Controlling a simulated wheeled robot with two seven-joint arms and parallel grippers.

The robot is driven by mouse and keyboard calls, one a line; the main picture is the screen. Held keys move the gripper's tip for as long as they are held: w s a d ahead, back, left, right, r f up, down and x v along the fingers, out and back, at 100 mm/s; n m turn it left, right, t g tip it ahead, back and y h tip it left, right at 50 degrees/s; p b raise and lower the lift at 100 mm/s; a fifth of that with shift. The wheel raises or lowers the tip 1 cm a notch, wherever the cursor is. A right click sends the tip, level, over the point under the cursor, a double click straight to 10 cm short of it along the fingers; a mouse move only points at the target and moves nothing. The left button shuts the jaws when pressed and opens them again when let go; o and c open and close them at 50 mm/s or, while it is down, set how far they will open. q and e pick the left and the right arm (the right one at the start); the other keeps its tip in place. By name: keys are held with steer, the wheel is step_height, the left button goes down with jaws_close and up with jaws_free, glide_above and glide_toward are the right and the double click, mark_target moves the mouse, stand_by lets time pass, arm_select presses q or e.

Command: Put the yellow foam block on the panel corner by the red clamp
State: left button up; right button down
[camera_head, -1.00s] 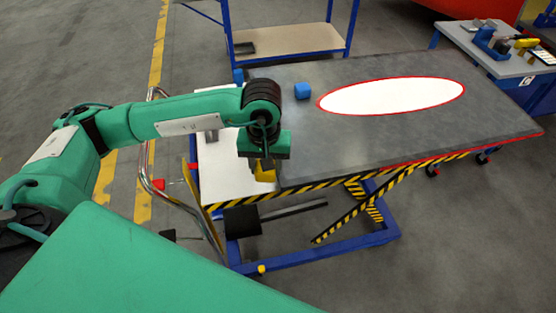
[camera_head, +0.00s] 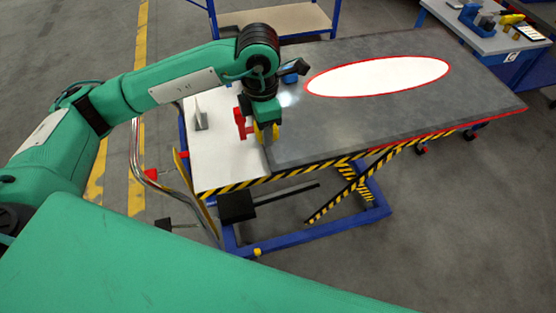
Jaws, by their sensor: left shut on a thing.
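My left gripper (camera_head: 266,128) is shut on the yellow foam block (camera_head: 259,134), low near the left end of the grey panel (camera_head: 345,130). Only part of the block shows below the jaws. Whether it touches the panel cannot be told. The red clamp (camera_head: 240,124) stands just left of the gripper, by the panel's left edge. My right gripper is not in view.
The panel, with a red-rimmed white oval (camera_head: 380,76), lies on a lift table with a white top (camera_head: 222,160). A blue block (camera_head: 291,76) is partly hidden behind my wrist. A grey bracket (camera_head: 200,118) stands on the white top. A tool bench (camera_head: 480,38) is at the back right.

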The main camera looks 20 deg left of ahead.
arm_select(q)
steer(key=n, duration=0.2)
steer(key=r+n, duration=0.1)
steer(key=d+r+n, duration=0.1)
steer(key=n, duration=0.1)
steer(key=shift+w+r+n, duration=0.1)
steer(key=shift+w+n, duration=0.15)
steer(key=shift+n, duration=0.05)
steer(key=n, duration=0.1)
steer(key=r+n, duration=0.1)
steer(key=n, duration=0.1)
steer(key=r+n+p, duration=0.1)
steer(key=n, duration=0.1)
steer(key=shift+w+d, duration=0.2)
steer(key=shift+d, duration=0.15)
steer(key=n, duration=0.2)
steer(key=r+n, duration=0.2)
steer(key=n, duration=0.1)
steer(key=shift+w+d+n, duration=0.15)
steer(key=shift+d+n, duration=0.15)
steer(key=shift+d, duration=0.1)
steer(key=r+n, duration=0.2)
steer(key=n, duration=0.3)
steer(key=p, duration=0.4)
glide_above(279, 164)
steer(key=shift+n, duration=0.3)
step_height(279, 164, down, 16)
step_height(279, 164, down, 4)
steer(key=shift+p, duration=0.6)
steer(key=shift+f, duration=0.1)
